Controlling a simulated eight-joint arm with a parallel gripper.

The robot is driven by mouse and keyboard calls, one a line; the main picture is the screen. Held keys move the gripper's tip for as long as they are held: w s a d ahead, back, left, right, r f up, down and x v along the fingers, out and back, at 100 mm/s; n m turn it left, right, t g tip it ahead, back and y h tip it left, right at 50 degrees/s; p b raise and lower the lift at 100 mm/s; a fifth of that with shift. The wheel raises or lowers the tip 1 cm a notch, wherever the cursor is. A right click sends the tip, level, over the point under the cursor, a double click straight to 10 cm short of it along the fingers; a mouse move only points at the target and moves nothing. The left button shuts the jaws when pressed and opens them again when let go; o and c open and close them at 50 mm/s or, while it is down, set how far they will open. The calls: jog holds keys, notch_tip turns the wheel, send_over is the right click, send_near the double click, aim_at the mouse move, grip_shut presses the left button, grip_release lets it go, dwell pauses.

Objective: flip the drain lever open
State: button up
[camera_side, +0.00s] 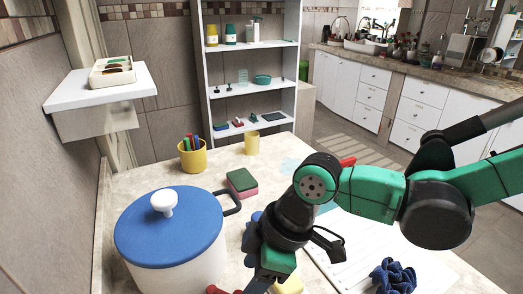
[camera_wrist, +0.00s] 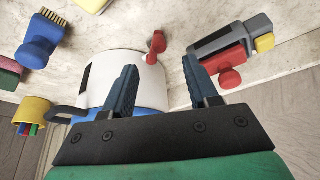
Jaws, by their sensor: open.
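A white pot (camera_side: 175,265) with a blue lid (camera_side: 165,228) and white knob stands at the front left of the counter. In the wrist view the pot (camera_wrist: 110,65) shows a small red lever-like part (camera_wrist: 155,47) at its side; I take this as the drain lever, and its exact setting is unclear. My gripper (camera_wrist: 160,66) is open, its two blue fingers spread apart with the red part beyond and between their tips. Nothing is held. Contact with the lever does not show. In the side view my gripper (camera_side: 266,276) is right of the pot, partly cut off by the lower edge.
A grey and red object (camera_wrist: 230,62) with a yellow end lies just beyond the right finger. A green and pink sponge (camera_side: 242,183) lies behind.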

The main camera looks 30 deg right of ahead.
aim_at(241, 291)
jog(key=shift+x, duration=2.6)
jog(key=shift+d, duration=0.1)
grip_shut()
